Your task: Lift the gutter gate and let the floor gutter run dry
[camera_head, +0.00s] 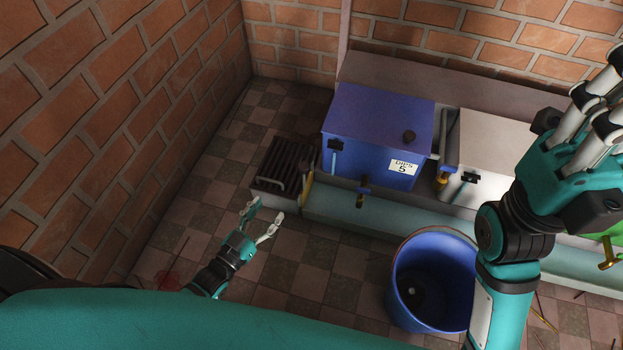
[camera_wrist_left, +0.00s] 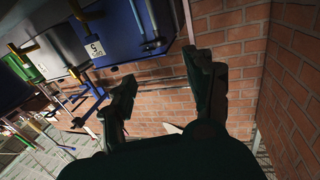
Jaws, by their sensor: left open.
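The floor gutter (camera_head: 400,215) is a pale teal channel running along the foot of the machines. At its left end stands a small upright tan piece (camera_head: 306,188), which looks like the gutter gate. Beside it on the left is a dark slatted grate (camera_head: 286,160) with a pale bar handle at its front. My left gripper (camera_head: 267,208) is open and empty, in front of the grate and left of the gutter, apart from the gate. Its spread fingers also show in the left wrist view (camera_wrist_left: 163,82). My right gripper (camera_head: 600,95) is at the upper right, partly cut off; its opening is unclear.
A blue box (camera_head: 375,125) labelled 5 stands behind the gutter, with a pale box (camera_head: 490,140) to its right. A blue bucket (camera_head: 405,270) stands on the tiles in front of the gutter. Brick walls close the left and back. Thin sticks lie about the floor.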

